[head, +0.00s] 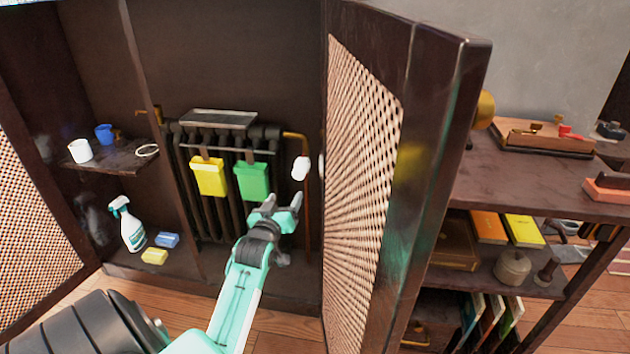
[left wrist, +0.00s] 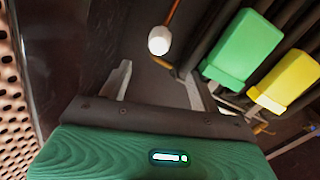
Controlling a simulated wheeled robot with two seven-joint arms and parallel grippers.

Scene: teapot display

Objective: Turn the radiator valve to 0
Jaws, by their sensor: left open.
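The radiator valve is a white knob (head: 301,168) on a copper pipe at the right side of the dark radiator (head: 184,165), inside the cabinet. In the left wrist view the white knob (left wrist: 159,40) is ahead of the fingers, near the top middle. Its markings are too small to read. My left gripper (head: 283,207) is open and empty, below and a little left of the knob, apart from it. Its two fingers also show in the left wrist view (left wrist: 157,88), with the knob beyond the gap between them. My right gripper is not in view.
A yellow container (head: 208,177) and a green container (head: 252,182) hang on the radiator, close to my gripper. The open lattice door (head: 365,150) stands just right of the knob. Left shelves hold a white cup (head: 80,151) and a spray bottle (head: 128,226).

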